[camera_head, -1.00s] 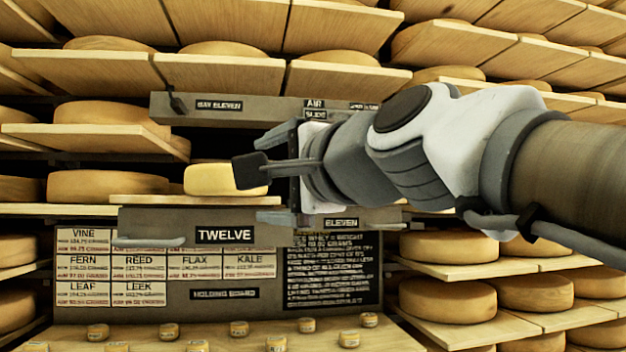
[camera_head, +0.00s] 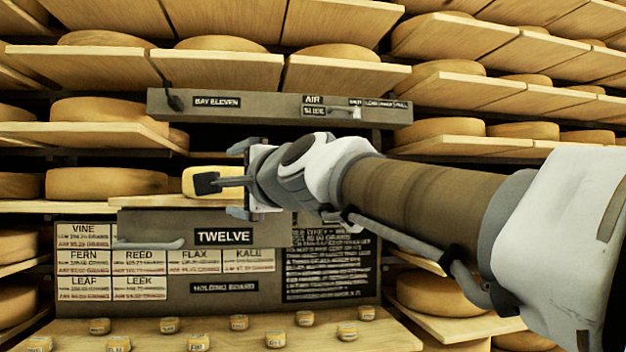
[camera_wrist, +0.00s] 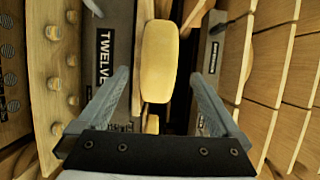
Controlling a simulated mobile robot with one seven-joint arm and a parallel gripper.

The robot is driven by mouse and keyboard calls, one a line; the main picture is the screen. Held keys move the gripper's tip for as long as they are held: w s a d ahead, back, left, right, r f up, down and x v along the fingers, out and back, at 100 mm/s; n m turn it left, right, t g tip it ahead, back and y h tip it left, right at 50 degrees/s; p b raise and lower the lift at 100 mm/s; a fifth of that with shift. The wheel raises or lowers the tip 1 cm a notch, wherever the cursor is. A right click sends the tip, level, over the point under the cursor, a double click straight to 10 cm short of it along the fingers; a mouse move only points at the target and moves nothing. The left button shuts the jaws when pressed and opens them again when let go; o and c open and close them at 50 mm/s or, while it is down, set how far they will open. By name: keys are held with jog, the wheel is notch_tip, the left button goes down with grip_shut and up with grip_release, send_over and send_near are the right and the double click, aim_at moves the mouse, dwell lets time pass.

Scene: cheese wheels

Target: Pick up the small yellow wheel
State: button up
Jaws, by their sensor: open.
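The small yellow wheel (camera_head: 203,174), paler than the wheels around it, sits on the shelf behind the TWELVE panel (camera_head: 225,236). In the head view my gripper (camera_head: 240,180) is in front of its right part and hides some of it. In the wrist view the wheel (camera_wrist: 158,58) shows as an upright rounded block. My gripper (camera_wrist: 160,78) is open and empty, with one finger on each side of the wheel's line. The wheel seems to lie beyond the fingertips or just level with them; I cannot tell the exact depth. No contact is visible.
A larger brown wheel (camera_head: 107,183) stands left of the yellow one. A grey beam labelled BAY ELEVEN (camera_head: 270,107) runs above my gripper. Several tiny wheels lie on the wooden bench (camera_head: 245,342) below. Racks of large wheels (camera_head: 437,133) fill the right side.

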aim_at(221, 197)
jog(key=shift+s+a+p+x, duration=0.15)
jog(key=shift+p+x, duration=0.4)
jog(key=shift+x, duration=0.8)
jog(key=shift+s+a+p+x, duration=0.15)
jog(key=shift+p+x, duration=0.35)
jog(key=shift+x, duration=0.9)
jog(key=shift+f, duration=0.1)
grip_shut()
jog(key=shift+r, duration=0.3)
